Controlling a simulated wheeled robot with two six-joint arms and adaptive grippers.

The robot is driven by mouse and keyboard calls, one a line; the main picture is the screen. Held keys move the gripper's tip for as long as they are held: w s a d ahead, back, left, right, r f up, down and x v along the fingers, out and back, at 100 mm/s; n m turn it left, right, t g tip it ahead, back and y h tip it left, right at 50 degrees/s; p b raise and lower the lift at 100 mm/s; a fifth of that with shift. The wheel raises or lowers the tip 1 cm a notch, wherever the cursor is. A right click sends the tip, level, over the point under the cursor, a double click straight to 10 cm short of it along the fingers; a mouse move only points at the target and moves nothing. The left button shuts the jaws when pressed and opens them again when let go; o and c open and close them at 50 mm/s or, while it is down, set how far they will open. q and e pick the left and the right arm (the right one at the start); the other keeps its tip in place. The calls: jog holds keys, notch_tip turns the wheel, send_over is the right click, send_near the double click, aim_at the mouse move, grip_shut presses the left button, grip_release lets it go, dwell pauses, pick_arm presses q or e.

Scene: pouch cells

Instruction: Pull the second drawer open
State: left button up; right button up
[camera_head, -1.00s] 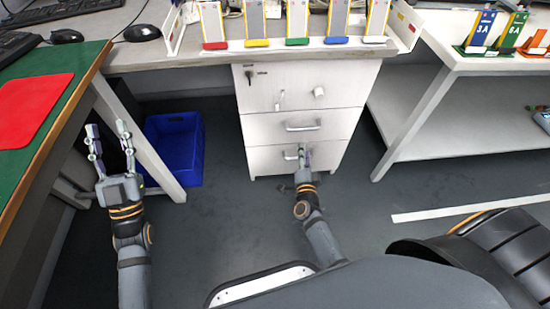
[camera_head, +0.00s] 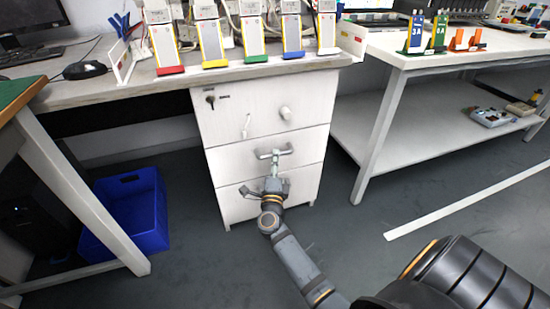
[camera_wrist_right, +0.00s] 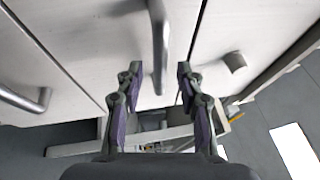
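The white drawer cabinet (camera_head: 235,125) stands under the table with its drawers looking shut. The second drawer (camera_head: 225,162) is the middle one and has a grey bar handle (camera_head: 284,151). My right gripper (camera_head: 273,163) is at this handle, in front of the drawer face. In the right wrist view, the gripper (camera_wrist_right: 157,78) is open, with its two fingers apart. The handle (camera_wrist_right: 158,35) reaches into the gap between the fingertips; I see no clear contact. The bottom drawer's handle (camera_wrist_right: 30,98) shows at left there. My left gripper is out of view.
The top drawer has a lock, a knob (camera_head: 285,113) and a small hook-like fitting. A blue bin (camera_head: 150,215) stands on the floor at left. A white shelf table (camera_head: 375,130) stands at right. The floor before the cabinet holds my right arm.

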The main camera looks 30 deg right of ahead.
jog(key=shift+x, duration=1.5)
grip_shut()
